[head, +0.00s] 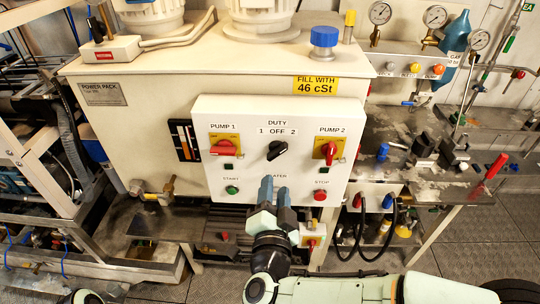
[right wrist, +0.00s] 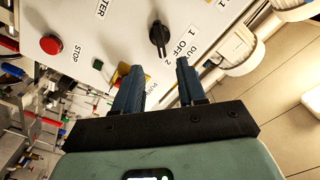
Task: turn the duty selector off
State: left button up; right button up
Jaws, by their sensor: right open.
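The duty selector (head: 277,150) is a black knob in the upper middle of a white control panel (head: 215,180), under the label "DUTY 1 OFF 2". Its handle is tilted toward the upper right, on the side of the 2. It also shows in the right wrist view (right wrist: 159,38), beyond the fingertips and apart from them. My right gripper (head: 274,184) is in front of the panel, below the selector in the head view. Its two blue fingers are apart with nothing between them, as the right wrist view (right wrist: 160,66) shows. My left gripper is not in view.
Red pump switches on yellow plates flank the selector: pump 1 (head: 223,147) and pump 2 (head: 329,150). Below are a green start button (head: 232,190) and a red stop button (head: 320,195). Another red switch (head: 312,242) sits under the panel, beside my right wrist.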

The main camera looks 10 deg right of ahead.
aim_at(277, 155)
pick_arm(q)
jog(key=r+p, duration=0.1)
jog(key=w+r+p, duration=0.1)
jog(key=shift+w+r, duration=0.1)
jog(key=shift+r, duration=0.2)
pick_arm(e)
jog(key=x, duration=1.1)
jog(key=shift+w+f, duration=0.1)
jog(key=shift+w, duration=0.1)
jog(key=shift+s, duration=0.1)
grip_shut()
